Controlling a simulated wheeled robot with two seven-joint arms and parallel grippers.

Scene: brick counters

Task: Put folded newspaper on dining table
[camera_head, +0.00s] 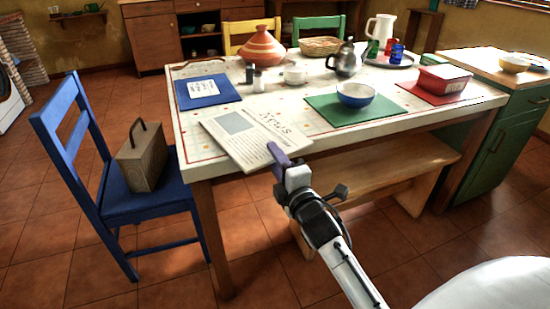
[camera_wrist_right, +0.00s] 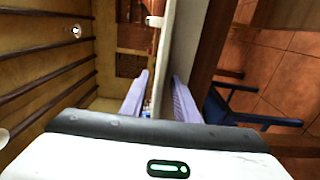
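The folded newspaper (camera_head: 237,138), grey-white with large print, lies flat at the front left of the dining table (camera_head: 197,161). Its near corner reaches past the table's front edge. My right gripper (camera_head: 277,155) is at the newspaper's near right corner, one purple finger showing over it. In the right wrist view the two purple fingers (camera_wrist_right: 159,90) stand apart, on either side of a pale edge-on strip; I cannot tell newspaper from tabletop there. A gap shows beside the left finger. My left gripper is out of view.
A blue mat with a card (camera_head: 203,90), a green mat (camera_head: 322,114) with a bowl (camera_head: 356,94), shakers and a tagine (camera_head: 262,46) stand on the table.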

